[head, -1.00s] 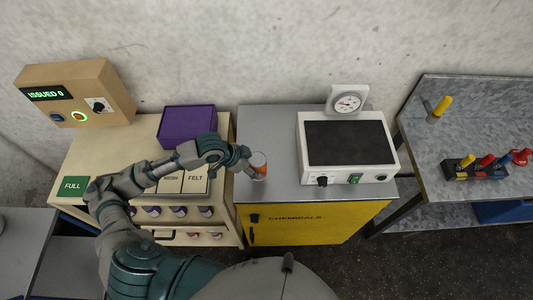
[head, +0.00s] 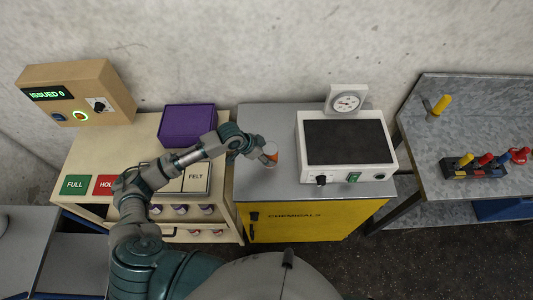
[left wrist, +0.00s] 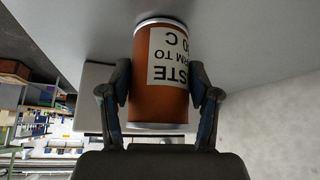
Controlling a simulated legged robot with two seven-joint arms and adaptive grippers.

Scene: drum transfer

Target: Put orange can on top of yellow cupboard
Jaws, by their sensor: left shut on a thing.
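The orange can (head: 272,153) is in my left gripper (head: 266,153), over the grey top of the yellow cupboard (head: 310,222), left of the white device. In the left wrist view the can (left wrist: 162,85) sits between both fingers of the left gripper (left wrist: 160,88), which is shut on it. It has a white label with black letters and silver rims. Its end is close to the grey surface; I cannot tell whether it touches. The cupboard's yellow front reads CHEMICALS. My right gripper is not in view.
A white device with a dark screen (head: 345,143) and a dial gauge (head: 347,102) take up the cupboard's right and back. A purple box (head: 187,122) stands on the cream cabinet at left. A grey bench (head: 465,115) is at right. The cupboard top's left part is clear.

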